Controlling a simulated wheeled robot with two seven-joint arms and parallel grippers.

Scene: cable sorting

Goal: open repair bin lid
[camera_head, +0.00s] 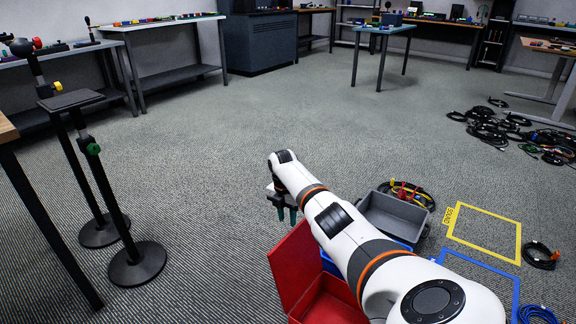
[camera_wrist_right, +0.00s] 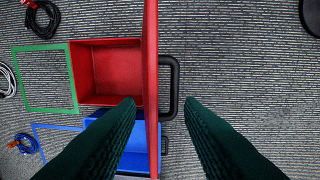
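The red bin (camera_head: 338,306) stands on the floor at bottom centre of the head view, partly behind my right arm. Its red lid (camera_head: 294,262) is swung up and leans outward to the left. In the right wrist view the bin's empty interior (camera_wrist_right: 112,70) shows, and the lid (camera_wrist_right: 151,60) stands nearly edge-on. My right gripper (camera_head: 284,206) points down above the lid. Its dark green fingers (camera_wrist_right: 160,102) are open, with the lid's edge showing between them; I cannot tell whether they touch it. No label is readable on the bin. My left gripper is out of view.
A grey bin (camera_head: 396,216) with cables beside it and a partly hidden blue bin (camera_wrist_right: 135,135) stand nearby. Yellow (camera_head: 484,212) and blue taped squares mark the floor at right. Tall black stands (camera_head: 136,262) are at left. The middle floor is clear.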

